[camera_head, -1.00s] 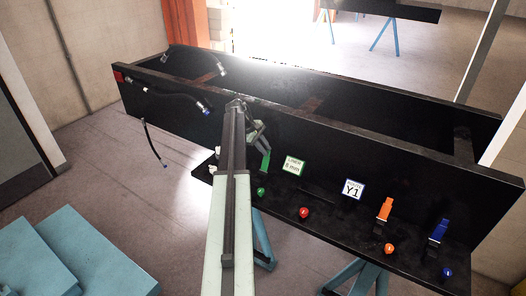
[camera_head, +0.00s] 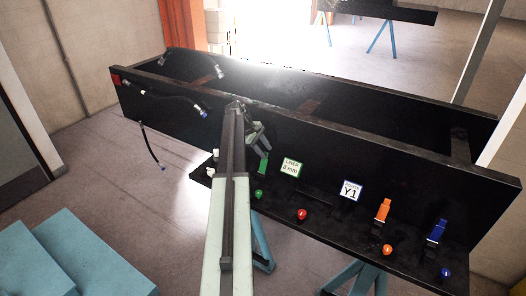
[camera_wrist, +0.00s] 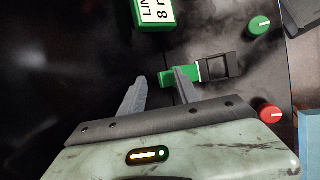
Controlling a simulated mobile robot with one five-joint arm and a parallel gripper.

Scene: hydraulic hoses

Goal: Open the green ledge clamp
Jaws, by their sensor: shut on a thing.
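The green ledge clamp (camera_head: 263,165) stands on the black ledge by the front panel, just right of my arm in the head view. In the wrist view the green clamp (camera_wrist: 204,72) lies sideways, with a black part at its right end. My gripper (camera_wrist: 160,76) is at the clamp's left end, its fingers spaced apart and shut on the clamp's green lever. The right finger covers part of the green. The gripper (camera_head: 259,137) also shows small beside the clamp in the head view, partly hidden by my arm.
A green-framed label (camera_head: 291,167) is right of the clamp. A green knob (camera_head: 258,194) and a red knob (camera_head: 302,214) stand on the ledge. An orange clamp (camera_head: 383,210) and a blue clamp (camera_head: 437,231) are farther right. A black hose (camera_head: 172,97) hangs over the panel at left.

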